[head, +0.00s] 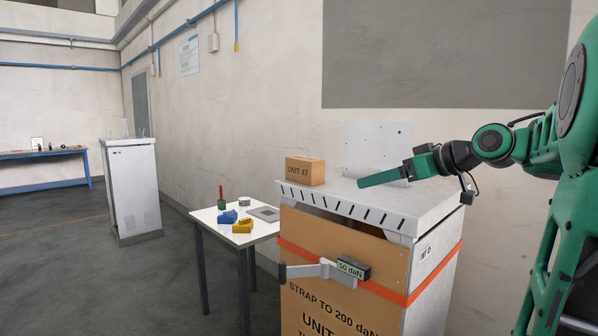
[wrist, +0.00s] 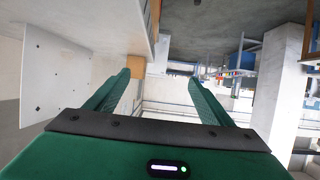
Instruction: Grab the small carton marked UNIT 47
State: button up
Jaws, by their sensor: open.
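The small brown carton marked UNIT 47 (head: 304,172) stands upright on the far left end of the slotted light-grey top (head: 425,209) of a cabinet. My gripper (head: 361,182) is to the right of the carton in the head view, apart from it, with its fingers pointing left above the top. In the wrist view my gripper (wrist: 160,85) shows two green fingers spread apart with nothing between them.
A large brown panel (head: 312,252) with an orange strap and a 50 daN tensioner (head: 352,269) is on the cabinet's front. An upright white plate (head: 376,148) stands behind my gripper. A small table (head: 208,214) with coloured items is at left.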

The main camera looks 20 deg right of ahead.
aim_at(309, 171)
jog(key=i, duration=0.95)
jog(key=u, duration=0.05)
